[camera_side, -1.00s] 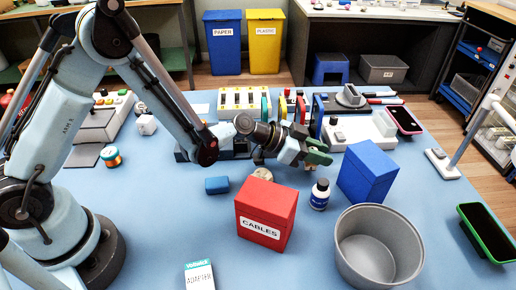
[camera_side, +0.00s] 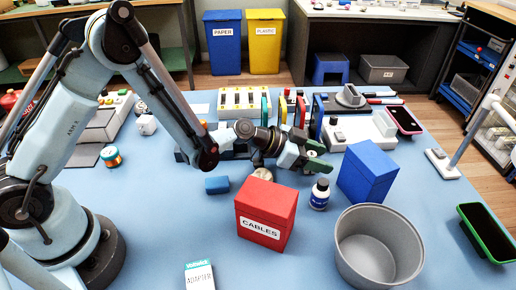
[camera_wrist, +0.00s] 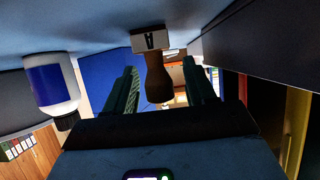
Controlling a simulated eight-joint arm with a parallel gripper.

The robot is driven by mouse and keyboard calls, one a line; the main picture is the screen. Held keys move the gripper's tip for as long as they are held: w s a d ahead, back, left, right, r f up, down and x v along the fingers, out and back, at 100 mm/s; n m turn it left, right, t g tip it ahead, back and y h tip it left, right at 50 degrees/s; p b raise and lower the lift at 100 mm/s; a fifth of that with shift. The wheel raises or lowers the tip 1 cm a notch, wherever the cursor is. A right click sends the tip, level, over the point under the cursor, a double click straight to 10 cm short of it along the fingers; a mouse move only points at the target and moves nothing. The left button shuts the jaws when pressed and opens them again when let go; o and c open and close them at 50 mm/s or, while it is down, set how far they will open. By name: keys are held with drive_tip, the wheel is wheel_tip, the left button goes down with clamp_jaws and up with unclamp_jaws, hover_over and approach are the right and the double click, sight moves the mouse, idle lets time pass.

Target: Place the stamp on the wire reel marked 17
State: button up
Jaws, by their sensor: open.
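The stamp (camera_wrist: 157,78), with a dark wooden handle and a pale block marked A, shows in the wrist view between the two green fingers. My gripper (camera_wrist: 161,90) is open, with a visible gap on both sides of the handle. In the side view my gripper (camera_side: 318,161) is low above the mat, behind the small bottle, and largely hides the stamp. A copper and teal wire reel (camera_side: 112,157) stands at the left. A pale round thing (camera_side: 263,174) is partly hidden behind the red box; I cannot tell what it is. No number 17 is readable.
A red CABLES box (camera_side: 265,215), a white bottle (camera_side: 319,195), a blue box (camera_side: 368,172) and a grey bowl (camera_side: 378,213) crowd the front of my gripper. A small blue block (camera_side: 217,185) lies left. Upright coloured racks (camera_side: 302,112) stand behind.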

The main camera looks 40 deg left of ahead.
drive_tip(key=v, duration=1.2)
drive_tip(key=shift+s+d, duration=0.15)
drive_tip(key=shift+s, duration=0.2)
drive_tip(key=s+a+r+n+g+y, duration=0.1)
drive_tip(key=s+a+r+n+y, duration=0.2)
drive_tip(key=s+a, duration=0.3)
drive_tip(key=s+a+r+n+g+y, duration=0.1)
drive_tip(key=s+a+r+n+y, duration=0.3)
drive_tip(key=s+a+n+y, duration=0.2)
drive_tip(key=shift+a, duration=0.1)
